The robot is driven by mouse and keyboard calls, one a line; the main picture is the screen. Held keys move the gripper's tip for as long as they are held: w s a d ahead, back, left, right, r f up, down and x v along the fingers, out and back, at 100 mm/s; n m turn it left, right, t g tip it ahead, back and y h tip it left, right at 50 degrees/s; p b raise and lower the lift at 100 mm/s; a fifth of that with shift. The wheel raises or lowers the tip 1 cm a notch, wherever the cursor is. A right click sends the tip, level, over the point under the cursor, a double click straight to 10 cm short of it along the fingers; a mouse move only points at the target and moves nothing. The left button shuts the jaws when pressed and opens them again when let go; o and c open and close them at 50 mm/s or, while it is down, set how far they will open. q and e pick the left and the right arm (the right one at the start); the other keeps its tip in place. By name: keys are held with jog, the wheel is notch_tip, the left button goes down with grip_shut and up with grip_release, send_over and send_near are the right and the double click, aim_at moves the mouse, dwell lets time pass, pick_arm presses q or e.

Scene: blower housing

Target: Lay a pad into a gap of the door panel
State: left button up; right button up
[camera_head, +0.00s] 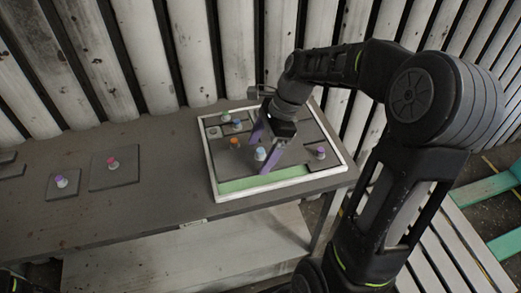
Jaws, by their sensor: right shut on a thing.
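The door panel (216,183) is a white-framed tray at the right end of the table. Grey pads with coloured knobs lie in it, and a green strip (240,184) of bare floor shows along its front edge. My right gripper (259,157), with purple fingers, reaches down over the panel. It is shut on the light blue knob (260,154) of a grey pad. The fingers and hand hide part of that pad, and I cannot tell whether it rests fully flat. My left gripper is not in view.
On the table (150,210) left of the panel lie a grey pad with a red knob (113,177) and a smaller one with a purple knob (64,188). A ribbed wall (150,60) stands close behind.

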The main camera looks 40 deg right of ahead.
aim_at(261, 159)
notch_tip(261, 159, up, 4)
jog(key=p, duration=0.3)
jog(key=shift+r, duration=0.15)
notch_tip(261, 159, down, 8)
jog(key=b, duration=0.5)
jog(key=shift+r, duration=0.15)
jog(key=shift+p, duration=0.45)
jog(key=shift+s+f, duration=0.1)
jog(key=shift+f, duration=0.7)
dwell(1.1)
jog(key=o, duration=1.3)
jog(key=shift+s, duration=0.1)
jog(key=shift+f, duration=0.1)
